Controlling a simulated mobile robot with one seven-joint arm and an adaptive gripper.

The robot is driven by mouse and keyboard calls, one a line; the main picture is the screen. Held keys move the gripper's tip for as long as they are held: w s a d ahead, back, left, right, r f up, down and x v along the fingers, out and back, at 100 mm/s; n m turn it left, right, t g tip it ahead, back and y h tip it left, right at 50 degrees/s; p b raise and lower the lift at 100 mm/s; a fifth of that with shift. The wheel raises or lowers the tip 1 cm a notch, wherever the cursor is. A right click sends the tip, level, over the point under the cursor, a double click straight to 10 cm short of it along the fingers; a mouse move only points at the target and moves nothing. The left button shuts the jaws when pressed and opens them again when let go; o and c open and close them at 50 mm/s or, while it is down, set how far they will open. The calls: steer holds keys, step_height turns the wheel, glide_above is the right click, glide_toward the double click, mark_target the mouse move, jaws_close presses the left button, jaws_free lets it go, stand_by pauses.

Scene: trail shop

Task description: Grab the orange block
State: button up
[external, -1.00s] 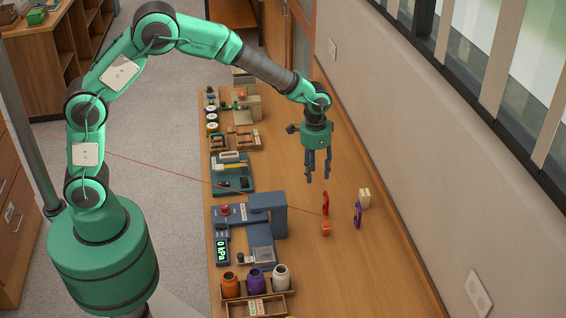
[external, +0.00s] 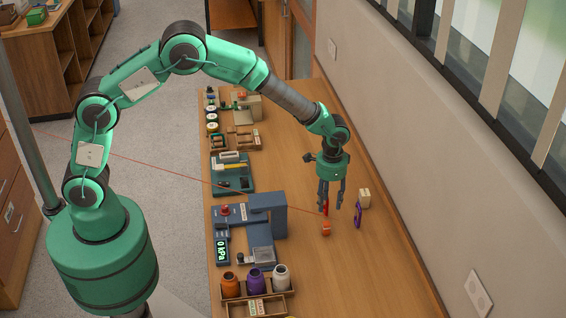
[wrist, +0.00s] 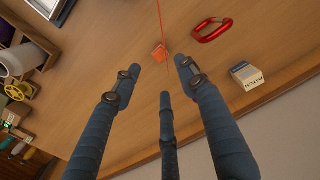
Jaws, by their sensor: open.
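The small orange block (external: 326,229) lies on the wooden table, in front of the red carabiner (external: 326,207). It also shows in the wrist view (wrist: 159,52), just beyond my fingertips. My gripper (external: 331,209) points down above the table, a little behind the block in the external view. Its fingers are spread and empty, as the wrist view (wrist: 158,74) shows. A thin red line runs across the scene to the block. My fingers partly cover the red carabiner in the external view; it shows clearly in the wrist view (wrist: 213,30).
A purple carabiner (external: 358,214) and a cream patch box (external: 364,198) stand right of the block. A blue-grey press-like device (external: 267,202) and a wooden rack (external: 246,307) with three jars are at left.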

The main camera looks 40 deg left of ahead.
mark_target(325, 223)
step_height(325, 223, down, 8)
steer(key=shift+r, duration=0.2)
stand_by(0.4)
steer(key=shift+a+f+b, duration=0.15)
steer(key=shift+f+b, duration=0.25)
steer(key=shift+f, duration=2.2)
steer(key=shift+s, duration=0.1)
steer(key=shift+c, duration=0.5)
steer(key=c, duration=1)
